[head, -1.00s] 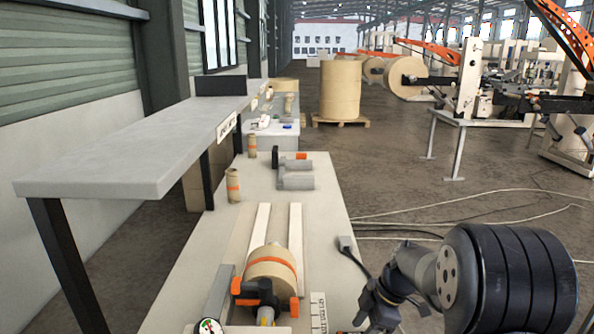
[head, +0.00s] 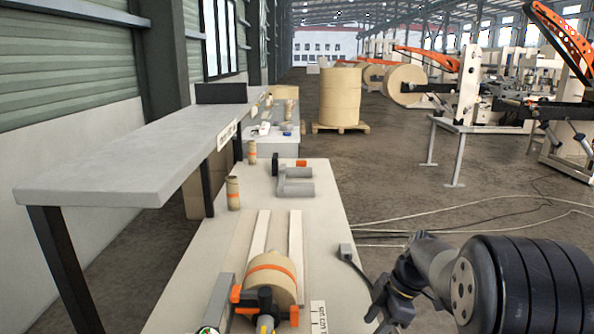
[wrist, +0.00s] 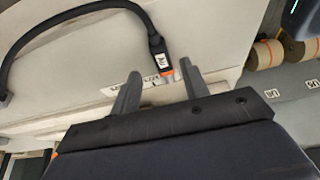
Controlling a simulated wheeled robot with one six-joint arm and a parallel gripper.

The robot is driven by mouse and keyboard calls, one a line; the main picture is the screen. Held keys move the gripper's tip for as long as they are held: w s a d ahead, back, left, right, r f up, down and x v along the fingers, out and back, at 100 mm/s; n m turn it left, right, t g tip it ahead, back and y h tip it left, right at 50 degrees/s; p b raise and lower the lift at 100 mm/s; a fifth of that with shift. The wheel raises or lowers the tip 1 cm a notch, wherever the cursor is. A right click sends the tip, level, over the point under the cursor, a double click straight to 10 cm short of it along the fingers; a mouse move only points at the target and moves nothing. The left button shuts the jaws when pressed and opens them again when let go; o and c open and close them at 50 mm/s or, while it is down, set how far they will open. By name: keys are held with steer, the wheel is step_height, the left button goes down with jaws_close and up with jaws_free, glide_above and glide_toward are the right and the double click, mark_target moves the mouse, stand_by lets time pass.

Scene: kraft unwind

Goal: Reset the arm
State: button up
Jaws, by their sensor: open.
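My gripper (wrist: 160,82) is open in the wrist view, with nothing between its two grey fingers. Beyond the fingertips is the end of a black cable (wrist: 157,50), with a white label and an orange band. It appears to lie apart from the fingers, though the gap is hard to judge. In the head view my arm comes in at the lower right, and the gripper end hangs near the right edge of the white workbench (head: 318,240). The fingertips are not clear there.
A kraft roll with an orange band (head: 271,275) sits between pale rails on the bench. A raised grey shelf (head: 130,160) runs along the left. Cables lie on the open floor (head: 420,190) to the right.

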steer(key=x, duration=0.5)
steer(key=shift+a+f, duration=0.1)
steer(key=shift+f, duration=0.2)
steer(key=shift+r, duration=0.1)
step_height(320, 180, up, 10)
steer(key=p, duration=0.2)
steer(key=p, duration=0.3)
